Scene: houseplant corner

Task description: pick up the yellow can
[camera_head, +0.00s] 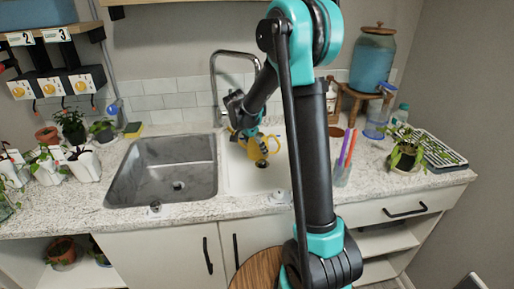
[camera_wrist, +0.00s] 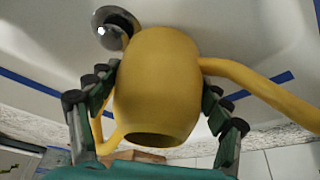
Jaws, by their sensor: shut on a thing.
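The yellow can (camera_head: 256,148), a watering can with a spout and a handle, is in the white right-hand basin (camera_head: 238,182) in the head view. In the wrist view the yellow can (camera_wrist: 158,85) fills the middle, its round opening facing the lower edge. My gripper (camera_head: 246,133) reaches down into the basin at the can. In the wrist view its dark fingers (camera_wrist: 158,92) press on both sides of the can's body. I cannot tell whether the can touches the basin floor.
A grey sink (camera_head: 165,170) lies to the left, and a tall faucet (camera_head: 214,85) stands behind. A glass with coloured pens (camera_head: 344,168) and a potted plant (camera_head: 405,157) stand to the right. White pots (camera_head: 85,165) line the left counter. A metal drain (camera_wrist: 115,25) shows beside the can.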

